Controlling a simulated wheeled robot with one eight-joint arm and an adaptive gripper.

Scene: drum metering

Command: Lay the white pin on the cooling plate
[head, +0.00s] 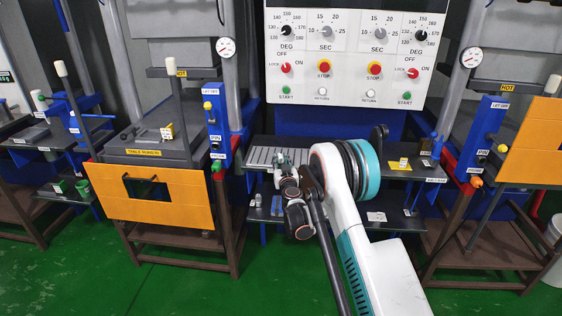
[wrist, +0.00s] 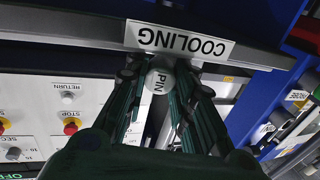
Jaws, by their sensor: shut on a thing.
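The white pin (wrist: 160,79) shows end-on in the wrist view, its round end marked PIN. My gripper (wrist: 160,88) is shut on it, with one dark finger on each side. The wrist view is upside down and shows the COOLING label (wrist: 178,41) just beyond the pin. In the head view the cooling plate (head: 258,156) is a grey slatted surface under the control panel. My gripper (head: 281,160) is over the plate's middle in that view, and my arm covers its right part. I cannot make out the pin there, nor whether it touches the plate.
The control panel (head: 346,55) with dials and buttons stands behind the plate. A press with an orange guard (head: 150,196) is at left, another orange guard (head: 535,142) at right. Blue posts flank the plate. A yellow label (head: 399,164) lies on the dark shelf to the right.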

